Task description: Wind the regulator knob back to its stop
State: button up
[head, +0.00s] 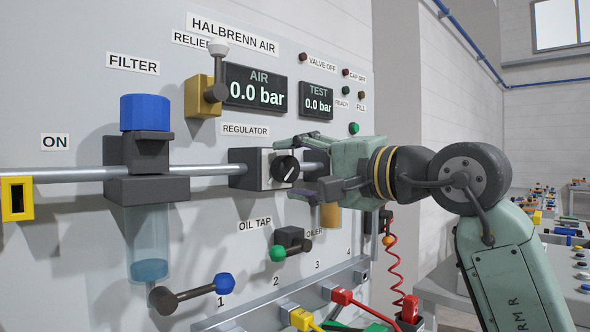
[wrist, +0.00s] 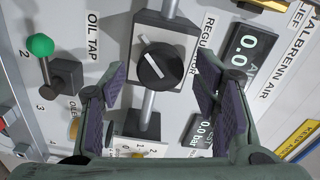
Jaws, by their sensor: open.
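The regulator knob (head: 286,168) is a round black knob with a white pointer line, set on a light plate on the dark regulator block (head: 244,170). In the wrist view the knob (wrist: 156,66) sits beyond the fingertips, roughly midway between them, with its white line slanted. My gripper (head: 296,166) is open in front of the knob, one finger above it and one below. In the wrist view my gripper (wrist: 160,75) shows both dark-padded fingers apart, with nothing between the pads. I cannot tell the exact gap between fingertips and knob. The AIR display (head: 256,89) reads 0.0 bar.
A filter (head: 146,112) with a blue cap stands left of the regulator. The relief lever (head: 216,75) is above, and the green-ended oil tap (head: 279,253) is below. A horizontal pipe (head: 75,174) runs to the regulator. Red and yellow hose fittings (head: 342,296) sit lower down.

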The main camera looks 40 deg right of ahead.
jog(key=s, duration=1.1)
jog(key=shift+d, duration=0.45)
jog(key=shift+s, duration=0.1)
